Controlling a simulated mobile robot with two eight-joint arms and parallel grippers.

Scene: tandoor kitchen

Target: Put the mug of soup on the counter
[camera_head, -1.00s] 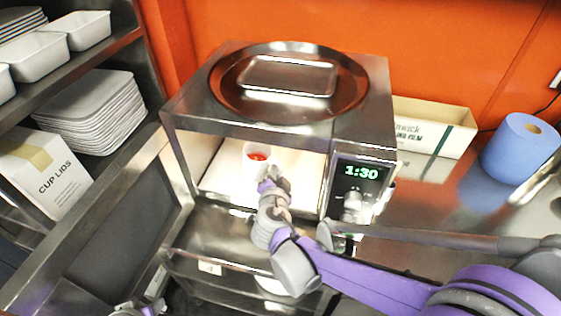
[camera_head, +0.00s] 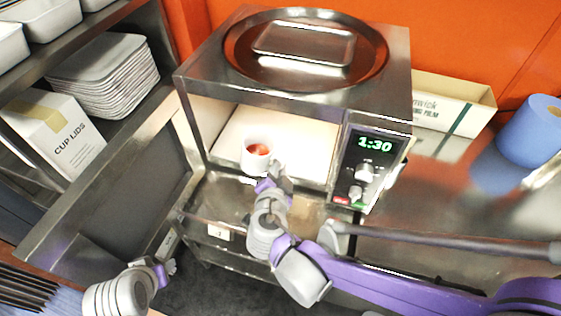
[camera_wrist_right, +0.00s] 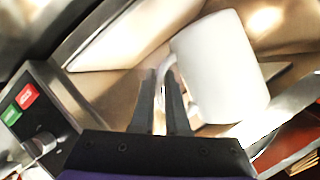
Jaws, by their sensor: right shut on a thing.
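The white mug (camera_head: 250,160) with red soup stands upright at the front of the open microwave's (camera_head: 290,92) lit cavity, near its front edge. My right gripper (camera_head: 272,184) reaches it from the front. In the right wrist view the right gripper's fingers (camera_wrist_right: 163,88) are shut on the handle of the mug (camera_wrist_right: 222,65). I cannot tell whether the mug's base touches the cavity floor. The steel counter (camera_head: 455,205) runs to the right of the microwave. My left gripper (camera_head: 168,269) is low at the left, away from the mug; its fingers are too small to read.
The microwave door (camera_head: 115,185) stands open to the left. Its control panel (camera_head: 368,170) shows 1:30. A film box (camera_head: 445,105) and a blue roll (camera_head: 530,135) stand at the counter's back. The counter's front part is clear. Shelves with a cup lids box (camera_head: 55,130) are at the left.

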